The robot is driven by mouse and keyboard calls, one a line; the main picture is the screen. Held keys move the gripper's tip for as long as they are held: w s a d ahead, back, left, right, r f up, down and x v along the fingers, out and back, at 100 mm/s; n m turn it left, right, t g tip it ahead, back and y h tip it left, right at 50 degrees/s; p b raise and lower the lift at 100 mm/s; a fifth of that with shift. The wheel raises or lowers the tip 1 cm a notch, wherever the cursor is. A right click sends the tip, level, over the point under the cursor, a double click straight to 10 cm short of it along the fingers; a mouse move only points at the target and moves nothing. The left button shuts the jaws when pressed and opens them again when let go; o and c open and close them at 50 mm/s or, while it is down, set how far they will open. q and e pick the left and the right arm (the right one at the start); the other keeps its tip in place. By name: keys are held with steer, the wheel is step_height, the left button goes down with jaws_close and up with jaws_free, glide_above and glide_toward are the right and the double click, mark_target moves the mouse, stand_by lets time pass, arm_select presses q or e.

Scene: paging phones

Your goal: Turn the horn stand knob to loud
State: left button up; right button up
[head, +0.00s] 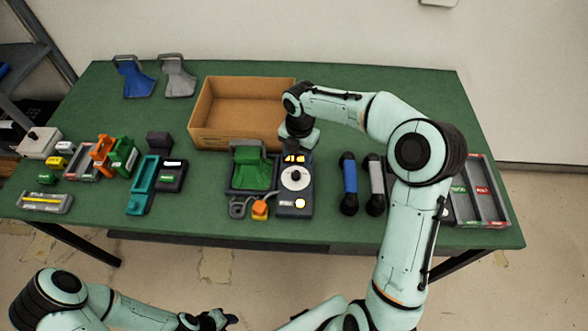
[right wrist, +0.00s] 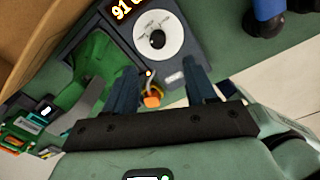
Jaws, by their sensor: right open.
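The horn stand (head: 294,204) is a dark grey unit near the table's front middle. It has a lit orange display and a round white dial with a dark centre, the knob (head: 295,178). In the right wrist view the knob (right wrist: 158,34) shows in full, with the display reading "91" and a cut-off character beside it. My right gripper (right wrist: 157,69) is open and empty, with the knob beyond its fingertips and nothing between them touching it. In the head view its fingers are hidden by the wrist. My left gripper (head: 216,320) is low at the front edge, away from the stand.
A green cradle (head: 250,170) stands directly left of the stand, with an orange piece (head: 260,209) in front. An open cardboard box (head: 240,143) is behind. Blue (head: 349,180) and grey (head: 376,182) handsets lie to the right. A grey tray (head: 480,190) is farther right.

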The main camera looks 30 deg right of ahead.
mark_target(296, 173)
steer(key=f, duration=1)
steer(key=shift+w+a+b, duration=0.1)
steer(key=shift+w+b, duration=0.2)
steer(key=shift+w, duration=0.05)
steer(key=shift+c, duration=0.3)
jaws_close()
